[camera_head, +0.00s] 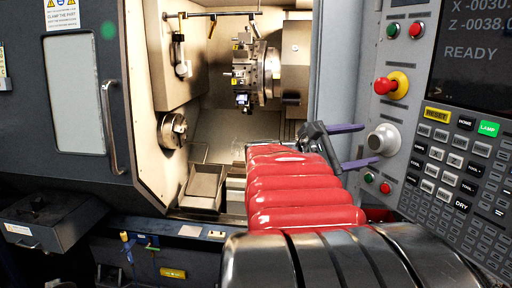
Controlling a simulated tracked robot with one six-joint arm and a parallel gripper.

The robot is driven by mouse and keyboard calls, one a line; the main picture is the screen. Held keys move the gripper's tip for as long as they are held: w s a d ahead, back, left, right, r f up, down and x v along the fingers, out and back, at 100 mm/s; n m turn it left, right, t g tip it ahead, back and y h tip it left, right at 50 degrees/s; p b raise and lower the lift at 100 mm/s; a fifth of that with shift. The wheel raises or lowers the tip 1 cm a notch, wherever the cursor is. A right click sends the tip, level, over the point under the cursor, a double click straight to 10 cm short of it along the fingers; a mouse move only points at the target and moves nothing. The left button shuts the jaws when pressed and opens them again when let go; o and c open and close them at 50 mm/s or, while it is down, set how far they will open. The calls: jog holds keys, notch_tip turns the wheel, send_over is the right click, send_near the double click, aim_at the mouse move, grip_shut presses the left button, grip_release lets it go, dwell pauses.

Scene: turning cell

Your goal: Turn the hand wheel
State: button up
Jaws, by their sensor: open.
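The hand wheel (384,139) is a round pale knob on the grey control panel at the right. My gripper (371,144) is open, with two purple fingers pointing right at the panel. The upper fingertip is up and left of the wheel, and the lower fingertip is just below its left side. The wheel lies just beyond the gap between the fingertips. I cannot tell whether the lower finger touches it. My red-sleeved arm reaches up from the bottom and hides the lower left part of the panel.
A red emergency stop on a yellow base (391,86) sits above the wheel. Green and red buttons (377,183) sit below it. A keypad (460,165) and screen (475,45) are to the right. The open lathe chamber with its tool turret (257,73) is at the left.

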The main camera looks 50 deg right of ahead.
jog(key=v, duration=1.1)
jog(key=shift+d+f, duration=0.1)
jog(key=shift+f, duration=0.05)
dwell(0.3)
jog(key=w+a+f+m+t+y, duration=0.1)
jog(key=a+f+t+y, duration=0.1)
jog(key=f, duration=0.5)
jog(key=w+a+f+m+t+y, duration=0.1)
jog(key=f+t+y, duration=0.1)
jog(key=f, duration=0.4)
jog(key=w+a+f+m+t+y, duration=0.1)
jog(key=w+a+f+t+y, duration=0.25)
jog(key=a+f, duration=0.6)
jog(key=w+a+f+t+y, duration=0.1)
jog(key=w+a+t+y, duration=0.1)
jog(key=a, duration=1.2)
jog(key=w+a+f+t+y, duration=0.1)
jog(key=a+t+y, duration=0.4)
jog(key=a, duration=0.9)
jog(key=shift+w+a+y, duration=0.3)
jog(key=shift+w+y, duration=0.15)
jog(key=shift+w, duration=0.1)
